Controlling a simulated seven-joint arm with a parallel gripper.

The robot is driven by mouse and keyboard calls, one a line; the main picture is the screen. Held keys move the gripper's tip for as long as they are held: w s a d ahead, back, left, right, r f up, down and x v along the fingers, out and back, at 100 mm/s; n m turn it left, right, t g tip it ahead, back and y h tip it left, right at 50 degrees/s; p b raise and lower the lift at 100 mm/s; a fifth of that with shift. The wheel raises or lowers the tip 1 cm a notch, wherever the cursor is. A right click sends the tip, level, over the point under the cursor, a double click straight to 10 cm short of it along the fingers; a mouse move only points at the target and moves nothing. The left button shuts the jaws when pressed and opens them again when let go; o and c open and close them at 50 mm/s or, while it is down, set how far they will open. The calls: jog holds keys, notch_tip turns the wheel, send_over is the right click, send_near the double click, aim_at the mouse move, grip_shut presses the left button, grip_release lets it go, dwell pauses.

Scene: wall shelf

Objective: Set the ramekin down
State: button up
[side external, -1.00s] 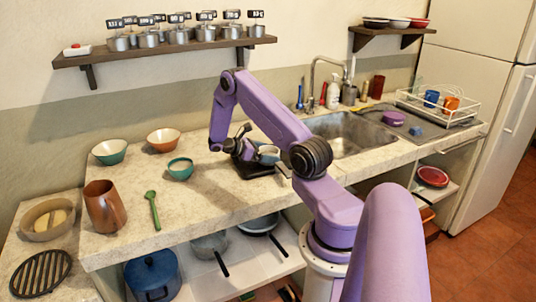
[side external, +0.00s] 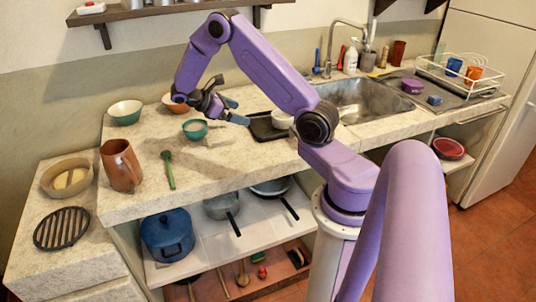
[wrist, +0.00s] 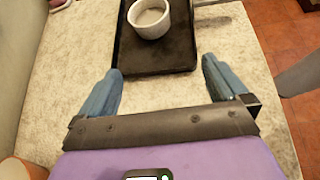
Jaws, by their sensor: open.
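The white ramekin (wrist: 150,17) stands upright on a black tray (wrist: 152,62) on the counter, at the top of the wrist view. It holds something pale. In the side view the ramekin (side external: 282,120) sits toward the right part of the tray (side external: 262,130). My gripper (side external: 236,111) is open and empty, above the counter to the left of the ramekin and apart from it. In the wrist view the blue fingers of my gripper (wrist: 161,66) are spread wide, with nothing between them.
A teal bowl (side external: 195,130) stands close to the left of my gripper. An orange bowl (side external: 174,104) is partly hidden behind my wrist. The sink (side external: 365,103) is to the right.

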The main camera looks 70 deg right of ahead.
jog(key=s+a+r+n+t+y, duration=0.1)
jog(key=s+a+r+t+y, duration=0.15)
jog(key=a, duration=0.95)
jog(key=s+a+r+n+t+y, duration=0.1)
jog(key=s+a+r+t, duration=0.3)
jog(key=a, duration=0.7)
jog(key=s+a+n+y, duration=0.1)
jog(key=s+a, duration=0.3)
jog(key=s, duration=0.4)
jog(key=s+a+r+t+y, duration=0.1)
jog(key=s+a+y, duration=0.3)
jog(key=s, duration=0.5)
jog(key=shift+s+a+r+n+y, duration=0.2)
jog(key=shift+s+a+n+y, duration=0.1)
jog(key=shift+a+n+y, duration=0.1)
